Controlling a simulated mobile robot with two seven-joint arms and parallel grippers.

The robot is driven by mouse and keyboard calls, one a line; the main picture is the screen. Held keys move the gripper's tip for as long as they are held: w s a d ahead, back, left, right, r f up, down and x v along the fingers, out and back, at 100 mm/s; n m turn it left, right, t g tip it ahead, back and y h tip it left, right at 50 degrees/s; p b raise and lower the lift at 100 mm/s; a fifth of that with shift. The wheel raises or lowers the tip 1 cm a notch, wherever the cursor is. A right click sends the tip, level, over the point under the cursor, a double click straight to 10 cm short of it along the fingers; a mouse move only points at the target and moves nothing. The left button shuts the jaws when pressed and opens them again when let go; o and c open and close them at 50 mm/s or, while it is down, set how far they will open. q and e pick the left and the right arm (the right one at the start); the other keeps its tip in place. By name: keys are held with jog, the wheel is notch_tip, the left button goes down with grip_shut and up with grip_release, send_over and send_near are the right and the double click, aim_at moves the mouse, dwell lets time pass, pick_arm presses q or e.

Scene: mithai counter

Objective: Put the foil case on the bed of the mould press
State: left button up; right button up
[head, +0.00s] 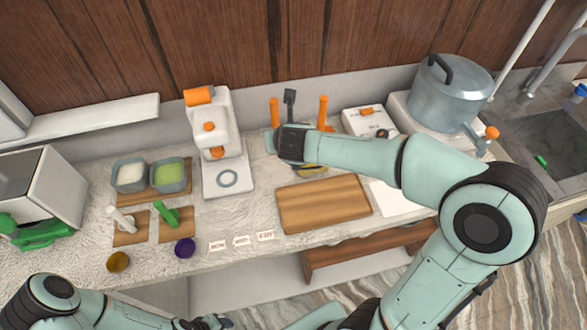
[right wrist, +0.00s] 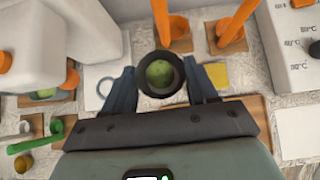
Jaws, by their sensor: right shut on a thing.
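My right gripper (right wrist: 161,88) is shut on a small dark round case (right wrist: 147,89) with a green lump (right wrist: 160,73) inside. In the head view the right gripper (head: 270,143) is just right of the mould press, and the held case is hidden there. The white mould press (head: 222,139) has an orange handle at its top. Its bed (head: 243,186) bears a grey ring (head: 227,178) with nothing on it. The ring also shows left of the held case in the right wrist view (right wrist: 105,87). My left arm is at the bottom left, its gripper not clear.
A gold cup (head: 118,261) and a purple cup (head: 184,247) stand at the counter's front left. Two tubs (head: 129,175) stand left of the press. Orange-handled tools (head: 323,112) stand behind my right gripper. A wooden board (head: 324,203) lies right of the press.

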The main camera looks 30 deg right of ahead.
notch_tip(320, 180, down, 13)
jog(key=shift+r+b, duration=0.1)
jog(key=shift+b, duration=0.9)
jog(key=shift+s, duration=0.2)
jog(key=shift+s+f, duration=0.1)
jog(key=shift+f, duration=0.25)
jog(key=f+b, duration=0.1)
jog(key=f, duration=0.2)
jog(key=shift+w+f+b, duration=0.35)
jog(key=shift+w+f, duration=0.05)
jog(key=shift+s+r, duration=0.1)
jog(key=shift+s, duration=0.1)
jog(key=shift+w, duration=0.2)
jog(key=o, duration=0.7)
jog(key=shift+f, duration=0.2)
jog(key=shift+o, duration=0.6)
jog(key=shift+s+r, duration=0.1)
jog(key=shift+s, duration=0.05)
pick_arm(q)
jog(key=s+f, duration=0.5)
jog(key=shift+g, duration=0.3)
